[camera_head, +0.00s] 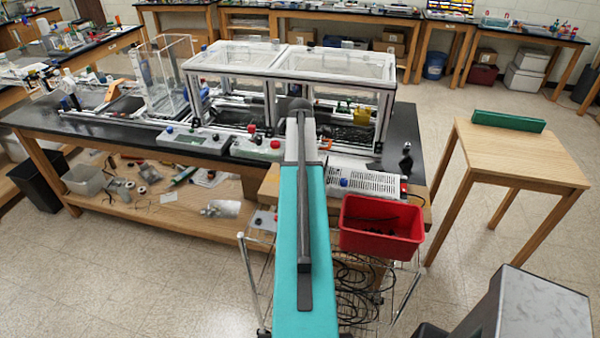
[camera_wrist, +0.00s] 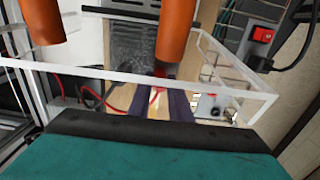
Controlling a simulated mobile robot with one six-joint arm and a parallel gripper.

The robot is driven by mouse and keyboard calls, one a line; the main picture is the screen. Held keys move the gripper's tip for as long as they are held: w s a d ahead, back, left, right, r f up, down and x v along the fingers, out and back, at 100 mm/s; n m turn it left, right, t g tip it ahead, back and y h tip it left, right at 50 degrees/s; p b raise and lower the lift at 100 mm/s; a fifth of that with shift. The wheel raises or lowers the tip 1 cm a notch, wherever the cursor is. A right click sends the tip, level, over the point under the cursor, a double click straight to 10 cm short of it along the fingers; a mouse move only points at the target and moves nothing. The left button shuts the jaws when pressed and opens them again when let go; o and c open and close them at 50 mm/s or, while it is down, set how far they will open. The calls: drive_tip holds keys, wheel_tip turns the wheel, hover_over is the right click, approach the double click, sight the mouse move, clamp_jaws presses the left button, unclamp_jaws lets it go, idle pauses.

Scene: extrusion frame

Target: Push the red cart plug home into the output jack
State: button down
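In the wrist view a small red piece (camera_wrist: 160,71), possibly the red cart plug, shows just beyond the tips of my gripper (camera_wrist: 160,92). Its lower part and the exact contact with the two dark fingers are unclear. A thin red lead curves close to the left finger. An orange cylinder (camera_wrist: 176,32) stands close to the camera and covers part of the view just above the red piece. I cannot make out the output jack. In the head view my teal arm reaches over the bench and hides its own gripper.
A pale rectangular frame (camera_wrist: 118,76) crosses the wrist view near my fingers. A second orange cylinder (camera_wrist: 44,18) is at upper left. A red switch (camera_wrist: 263,35) and black plug (camera_wrist: 260,63) are at right. A red bin (camera_head: 381,242) stands beside my arm; the wooden table (camera_head: 520,155) has free room.

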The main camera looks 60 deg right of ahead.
drive_tip(key=c, duration=1.5)
unclamp_jaws()
drive_tip(key=shift+c, duration=0.2)
drive_tip(key=shift+r, duration=0.1)
wheel_tip(320, 180, up, 14)
drive_tip(key=b, duration=0.5)
drive_tip(key=shift+f, duration=0.2)
